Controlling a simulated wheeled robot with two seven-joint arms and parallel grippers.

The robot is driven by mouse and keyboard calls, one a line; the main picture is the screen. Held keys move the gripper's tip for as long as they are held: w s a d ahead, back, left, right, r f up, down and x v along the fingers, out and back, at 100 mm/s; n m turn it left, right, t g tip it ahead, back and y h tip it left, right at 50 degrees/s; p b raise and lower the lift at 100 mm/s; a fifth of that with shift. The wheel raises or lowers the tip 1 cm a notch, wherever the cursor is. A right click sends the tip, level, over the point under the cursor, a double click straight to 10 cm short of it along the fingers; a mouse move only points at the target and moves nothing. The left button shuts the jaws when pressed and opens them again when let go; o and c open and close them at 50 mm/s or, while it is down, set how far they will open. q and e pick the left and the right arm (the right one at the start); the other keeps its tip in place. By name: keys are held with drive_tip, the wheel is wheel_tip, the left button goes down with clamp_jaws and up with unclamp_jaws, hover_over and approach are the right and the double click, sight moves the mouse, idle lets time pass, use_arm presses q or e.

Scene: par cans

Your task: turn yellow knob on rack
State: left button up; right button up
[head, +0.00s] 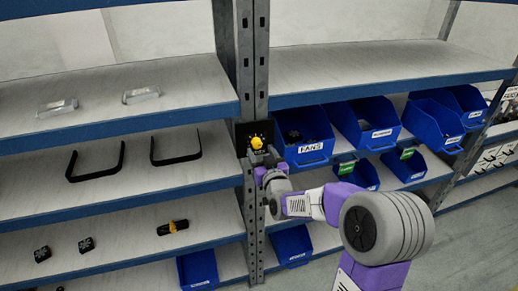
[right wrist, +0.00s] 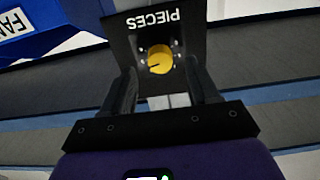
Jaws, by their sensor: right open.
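The yellow knob (head: 256,142) sits on a small black panel (head: 243,130) fixed to the grey rack post. In the right wrist view the knob (right wrist: 160,59) is round, with a dark pointer line and small white marks around it. The panel there reads "PIECES". My right gripper (head: 263,157) is in front of the panel, just below the knob in the head view. In the wrist view its two dark fingers are apart, one on each side of the knob, with no visible contact. I cannot tell the remaining depth. My left gripper is out of view.
Blue bins (head: 302,135) stand close to the right of the post. The left shelves hold clear cases (head: 141,94), black handles (head: 176,148) and a black-and-yellow item (head: 172,227). Blue shelf edges (head: 120,122) run to the post on both sides.

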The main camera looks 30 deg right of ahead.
sight(257, 144)
drive_tip(key=shift+x, duration=1.45)
drive_tip(key=shift+c, duration=0.2)
drive_tip(key=c, duration=1)
drive_tip(key=shift+n, duration=0.3)
